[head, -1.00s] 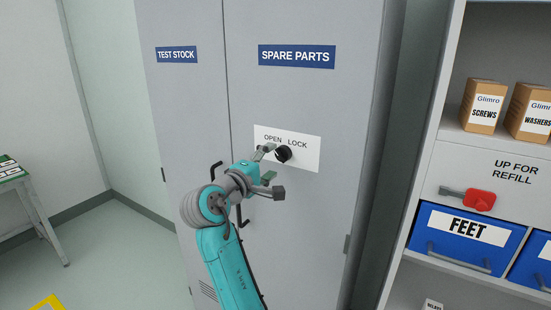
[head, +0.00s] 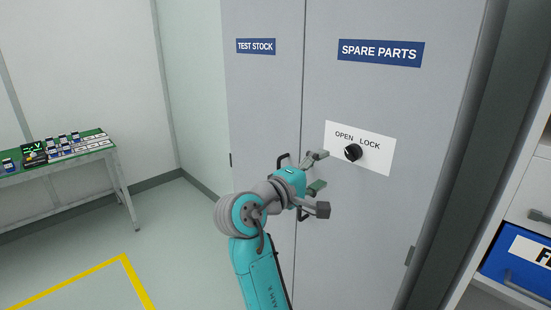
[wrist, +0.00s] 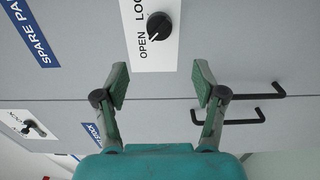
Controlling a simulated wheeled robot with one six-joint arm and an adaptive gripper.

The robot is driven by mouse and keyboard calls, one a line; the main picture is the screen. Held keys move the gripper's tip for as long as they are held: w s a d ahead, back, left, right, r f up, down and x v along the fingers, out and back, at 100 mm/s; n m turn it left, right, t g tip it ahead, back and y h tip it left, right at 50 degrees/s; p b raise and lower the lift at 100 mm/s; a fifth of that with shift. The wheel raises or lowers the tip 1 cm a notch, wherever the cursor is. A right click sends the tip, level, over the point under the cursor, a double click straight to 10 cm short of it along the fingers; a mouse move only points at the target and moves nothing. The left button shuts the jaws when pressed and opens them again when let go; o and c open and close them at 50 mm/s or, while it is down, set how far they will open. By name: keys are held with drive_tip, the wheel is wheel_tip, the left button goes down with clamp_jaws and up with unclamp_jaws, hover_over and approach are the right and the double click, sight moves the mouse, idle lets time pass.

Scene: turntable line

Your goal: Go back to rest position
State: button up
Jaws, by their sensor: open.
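My gripper (head: 318,173) is open and empty in front of the grey cabinet (head: 360,225), a little left of and below the black knob (head: 353,152). The knob sits on a white plate (head: 376,162) marked OPEN and LOCK. In the wrist view the two green-padded fingers (wrist: 161,88) are spread wide with nothing between them. The knob (wrist: 159,26) shows beyond them near the top, apart from the fingers. My teal arm rises from the bottom in the head view.
Both cabinet doors, labelled TEST STOCK (head: 256,46) and SPARE PARTS (head: 380,52), are shut. A green-topped table (head: 95,157) with small items stands at the left. Yellow tape (head: 140,280) marks the open floor. A shelf with a blue bin (head: 505,250) is at the right edge.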

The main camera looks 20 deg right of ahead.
drive_tip(key=s+a+f+n+t+y, duration=0.2)
drive_tip(key=f+t+y, duration=0.1)
drive_tip(key=f, duration=0.6)
drive_tip(key=s+a+f+n+t+y, duration=0.1)
drive_tip(key=f+n+t+y, duration=0.1)
drive_tip(key=f, duration=0.7)
drive_tip(key=s+a+f+n+t+y, duration=0.2)
drive_tip(key=f+t+y, duration=0.1)
drive_tip(key=f, duration=0.6)
drive_tip(key=s+a+f+y, duration=0.3)
drive_tip(key=s+a+f, duration=0.1)
drive_tip(key=s+f, duration=0.4)
drive_tip(key=s+a+f+m+y, duration=0.2)
drive_tip(key=s, duration=0.6)
drive_tip(key=s+a+f+m+y, duration=0.1)
drive_tip(key=s+a+f+y, duration=0.15)
drive_tip(key=s, duration=0.55)
drive_tip(key=s+r+m, duration=0.3)
drive_tip(key=s, duration=0.5)
drive_tip(key=s+a+r+m+y, duration=0.1)
drive_tip(key=s+r+m, duration=0.2)
drive_tip(key=s, duration=0.6)
drive_tip(key=shift+s+a+m+t, duration=0.2)
drive_tip(key=shift+m+t, duration=0.1)
drive_tip(key=shift+m, duration=0.3)
drive_tip(key=shift+r+y, duration=0.1)
drive_tip(key=shift+y, duration=0.15)
